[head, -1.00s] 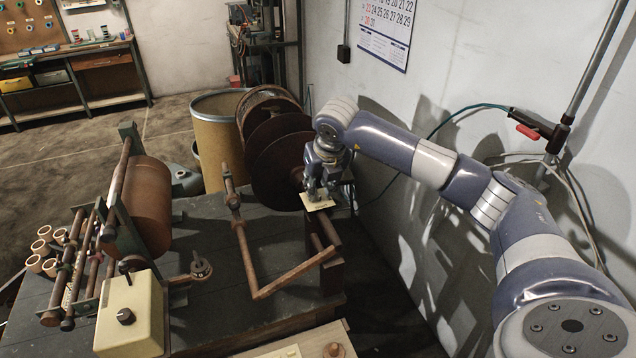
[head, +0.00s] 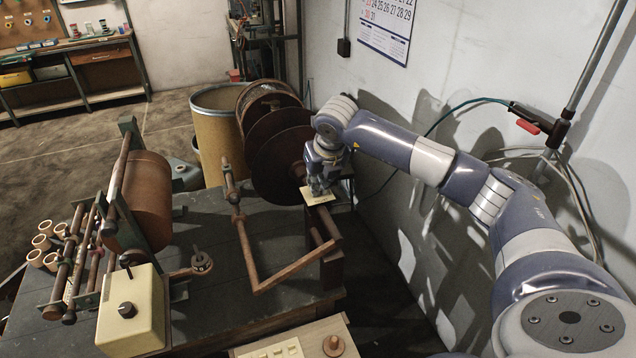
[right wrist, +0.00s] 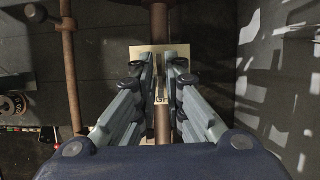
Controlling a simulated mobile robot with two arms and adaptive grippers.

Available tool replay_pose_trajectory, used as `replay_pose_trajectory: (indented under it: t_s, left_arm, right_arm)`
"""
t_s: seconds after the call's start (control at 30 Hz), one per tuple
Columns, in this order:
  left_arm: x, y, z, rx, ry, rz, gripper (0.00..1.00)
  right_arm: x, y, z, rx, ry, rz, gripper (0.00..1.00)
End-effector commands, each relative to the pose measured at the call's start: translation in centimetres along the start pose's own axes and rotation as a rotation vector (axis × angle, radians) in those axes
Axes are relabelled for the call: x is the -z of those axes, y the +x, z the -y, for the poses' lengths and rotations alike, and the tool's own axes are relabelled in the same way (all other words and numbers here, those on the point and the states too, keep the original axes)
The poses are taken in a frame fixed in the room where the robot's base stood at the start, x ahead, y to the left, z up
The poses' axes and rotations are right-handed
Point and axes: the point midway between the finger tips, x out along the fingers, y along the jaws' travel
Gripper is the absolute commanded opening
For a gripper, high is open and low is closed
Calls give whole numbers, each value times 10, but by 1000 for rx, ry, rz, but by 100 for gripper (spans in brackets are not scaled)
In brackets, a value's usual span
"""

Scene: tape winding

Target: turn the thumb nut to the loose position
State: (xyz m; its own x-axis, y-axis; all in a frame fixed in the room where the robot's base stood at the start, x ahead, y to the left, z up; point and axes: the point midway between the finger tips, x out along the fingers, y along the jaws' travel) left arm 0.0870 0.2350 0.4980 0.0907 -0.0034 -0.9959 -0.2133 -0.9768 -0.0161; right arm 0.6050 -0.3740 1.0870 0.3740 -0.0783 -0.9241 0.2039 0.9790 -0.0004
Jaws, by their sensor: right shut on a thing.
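My right gripper (head: 318,184) is low over a small cream plate (head: 317,199) at the upper end of the rusty shaft support, beside the big brown reel discs. In the right wrist view my right gripper (right wrist: 162,62) has its two fingers close together over the cream plate (right wrist: 176,49), with a narrow gap between them. It is shut on the thumb nut, which is mostly hidden by the fingers, so I cannot read its position. My left gripper is not in view.
A rusty bent bar (head: 295,267) stands left of the plate. The brown reel (head: 280,165) is close behind my gripper, and the white wall (head: 440,70) is to the right. A cream control box (head: 132,308) and brown drum (head: 147,200) are at left.

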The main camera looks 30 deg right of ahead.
Motion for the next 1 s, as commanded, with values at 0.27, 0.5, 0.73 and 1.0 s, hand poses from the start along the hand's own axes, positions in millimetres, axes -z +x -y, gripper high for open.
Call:
replay_pose_trajectory:
  t_s: [0.27, 0.5, 0.73, 1.0]
  left_arm:
    - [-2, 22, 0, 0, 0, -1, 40]
    - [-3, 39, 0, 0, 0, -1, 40]
    - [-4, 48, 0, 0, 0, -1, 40]
    - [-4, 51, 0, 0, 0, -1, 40]
  right_arm:
    - [0, 3, 2, -59, -140, 3, 0]
    - [-1, 3, 4, -142, -340, 4, 0]
    - [-2, 2, 4, -227, -542, 3, 0]
    - [-4, 0, 5, -325, -778, 3, 0]
